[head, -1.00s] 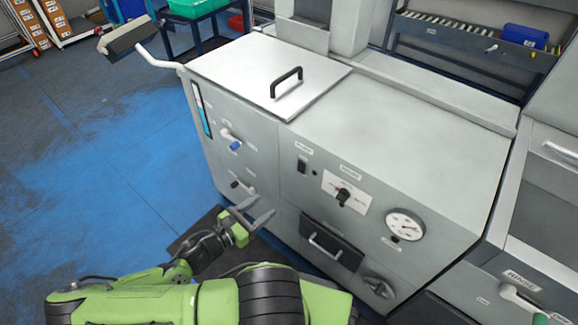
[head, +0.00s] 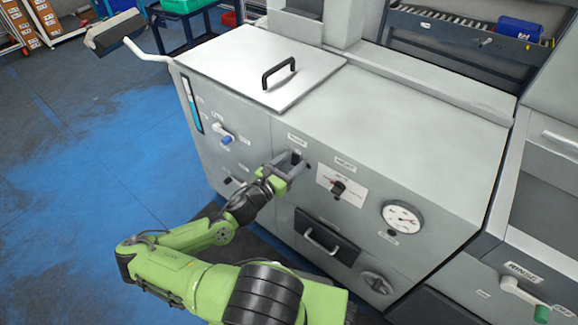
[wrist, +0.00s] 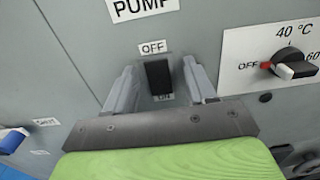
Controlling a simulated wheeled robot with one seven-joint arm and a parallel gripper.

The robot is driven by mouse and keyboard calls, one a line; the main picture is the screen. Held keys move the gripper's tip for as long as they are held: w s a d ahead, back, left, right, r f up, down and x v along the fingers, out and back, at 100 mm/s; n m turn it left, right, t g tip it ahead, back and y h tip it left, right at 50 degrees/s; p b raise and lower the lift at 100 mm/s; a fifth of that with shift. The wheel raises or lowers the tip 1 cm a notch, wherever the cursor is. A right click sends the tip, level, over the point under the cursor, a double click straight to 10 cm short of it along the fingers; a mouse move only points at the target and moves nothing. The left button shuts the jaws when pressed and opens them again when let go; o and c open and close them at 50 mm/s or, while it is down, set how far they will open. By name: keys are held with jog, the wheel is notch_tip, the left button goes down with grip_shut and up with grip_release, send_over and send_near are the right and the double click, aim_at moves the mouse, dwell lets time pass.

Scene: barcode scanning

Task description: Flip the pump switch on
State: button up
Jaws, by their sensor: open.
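The pump switch (wrist: 158,77) is a black rocker under a PUMP label (wrist: 145,8) in the wrist view. An OFF label (wrist: 153,47) is above it and an ON label, partly legible, is below. My gripper (wrist: 158,85) is open, with one grey finger on each side of the switch. I cannot tell whether the fingers touch the panel. In the head view my gripper (head: 287,168) is at the machine's front panel and mostly hides the switch.
A temperature knob (head: 338,188) is right of the switch, with a gauge (head: 402,217) farther right. A blue-handled valve (head: 226,139) is to the left. A black drawer with a handle (head: 322,241) is below.

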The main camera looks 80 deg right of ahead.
jog(key=shift+c, duration=0.4)
grip_shut()
jog(key=shift+s+f+g+h+b, duration=0.1)
jog(key=shift+f+g+h+b, duration=0.55)
jog(key=shift+b, duration=0.45)
jog(key=shift+a+r+g+h+b, duration=0.1)
jog(key=shift+r+g+h+b, duration=0.15)
jog(key=shift+h+b, duration=0.55)
jog(key=shift+o, duration=0.4)
grip_release()
